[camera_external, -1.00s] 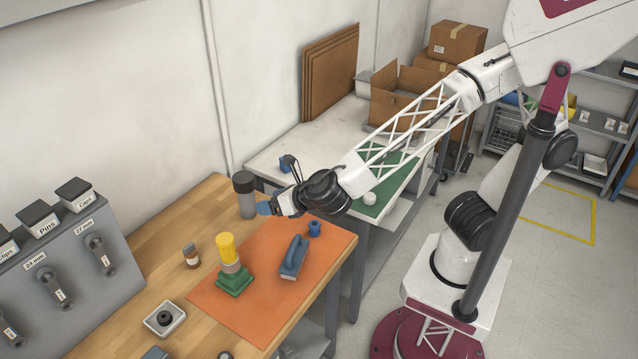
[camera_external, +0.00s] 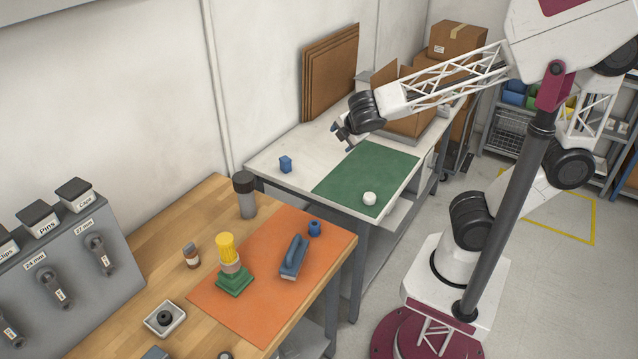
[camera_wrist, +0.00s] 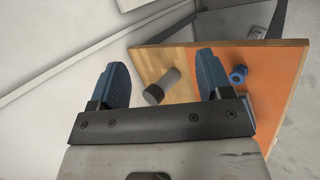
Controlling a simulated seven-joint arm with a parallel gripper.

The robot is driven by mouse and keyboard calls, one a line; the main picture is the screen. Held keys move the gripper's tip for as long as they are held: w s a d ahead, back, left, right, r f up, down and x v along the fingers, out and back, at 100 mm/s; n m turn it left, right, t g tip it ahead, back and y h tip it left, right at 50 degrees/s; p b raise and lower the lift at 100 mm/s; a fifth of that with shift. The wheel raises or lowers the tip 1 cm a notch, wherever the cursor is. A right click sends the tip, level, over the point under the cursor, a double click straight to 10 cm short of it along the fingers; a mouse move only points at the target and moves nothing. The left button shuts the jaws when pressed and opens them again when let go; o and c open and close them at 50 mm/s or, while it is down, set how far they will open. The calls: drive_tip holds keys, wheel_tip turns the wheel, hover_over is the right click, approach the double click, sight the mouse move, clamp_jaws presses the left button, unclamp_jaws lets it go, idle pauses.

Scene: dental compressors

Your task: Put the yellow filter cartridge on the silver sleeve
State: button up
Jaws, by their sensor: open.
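The yellow filter cartridge (camera_external: 226,246) stands upright on top of the silver sleeve (camera_external: 231,267), a short pale greyish ring. The sleeve sits on a green stepped base (camera_external: 235,282) on the orange mat. How deeply the cartridge is seated cannot be told. My gripper (camera_external: 345,138) is raised over the far white table, well away from the cartridge. In the wrist view, its two blue fingers (camera_wrist: 163,82) are wide apart with nothing held between them. The cartridge and sleeve do not show in the wrist view.
On the orange mat (camera_external: 255,325) are a blue-handled tool (camera_external: 294,258) and a blue ring-like part (camera_external: 314,228). A grey bottle (camera_external: 244,198) stands behind. The far table has a green mat (camera_external: 366,176), a white round part (camera_external: 369,198) and a blue block (camera_external: 285,164).

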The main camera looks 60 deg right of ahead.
drive_tip(key=s+d+f+m+g+y, duration=0.1)
drive_tip(key=s+d+m+g+y, duration=0.2)
drive_tip(key=s+d+m, duration=0.8)
drive_tip(key=s+m+g, duration=0.1)
drive_tip(key=s+m, duration=0.3)
drive_tip(key=shift+y, duration=0.3)
